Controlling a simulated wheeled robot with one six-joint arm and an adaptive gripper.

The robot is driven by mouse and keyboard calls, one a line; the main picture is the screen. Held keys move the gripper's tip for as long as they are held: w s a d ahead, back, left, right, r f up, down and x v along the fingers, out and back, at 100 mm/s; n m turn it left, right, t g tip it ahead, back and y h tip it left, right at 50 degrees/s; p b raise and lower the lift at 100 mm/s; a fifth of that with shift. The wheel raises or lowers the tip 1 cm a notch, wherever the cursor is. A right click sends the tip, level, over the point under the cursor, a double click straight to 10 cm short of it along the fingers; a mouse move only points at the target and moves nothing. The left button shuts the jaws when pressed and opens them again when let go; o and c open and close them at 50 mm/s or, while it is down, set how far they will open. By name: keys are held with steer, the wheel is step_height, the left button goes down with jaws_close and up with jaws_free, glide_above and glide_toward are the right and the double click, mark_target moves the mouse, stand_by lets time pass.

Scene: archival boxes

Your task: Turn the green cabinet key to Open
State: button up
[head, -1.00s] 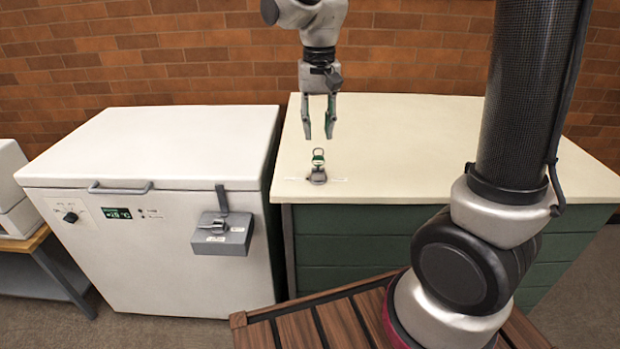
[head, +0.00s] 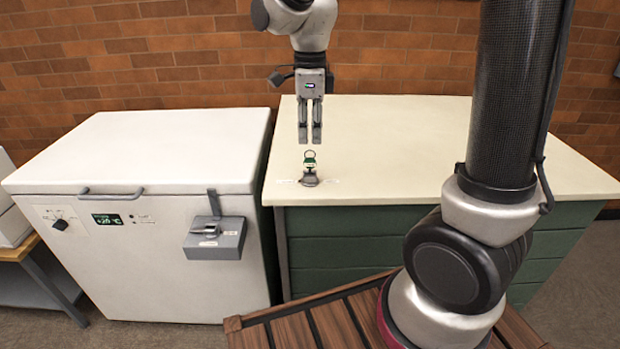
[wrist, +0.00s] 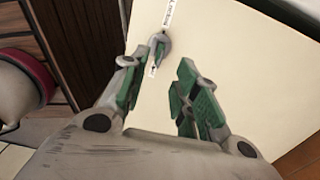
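The green cabinet key (head: 310,161) stands upright in a small grey lock (head: 310,180) on the cream top of the green cabinet (head: 420,165), near its front left corner. It has a ring-shaped bow on top. My gripper (head: 310,140) points down just above the key, apart from it. In the wrist view my gripper (wrist: 157,75) is open and empty, with green pads on both fingers.
A white chest freezer (head: 140,150) stands left of the cabinet, with a grey latch box (head: 217,240) on its front. A brick wall (head: 150,50) is behind. The cabinet top right of the key is clear. A slatted wooden platform (head: 290,330) is in front.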

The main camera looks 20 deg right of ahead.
mark_target(310, 158)
steer(key=shift+f, duration=3.7)
jaws_close()
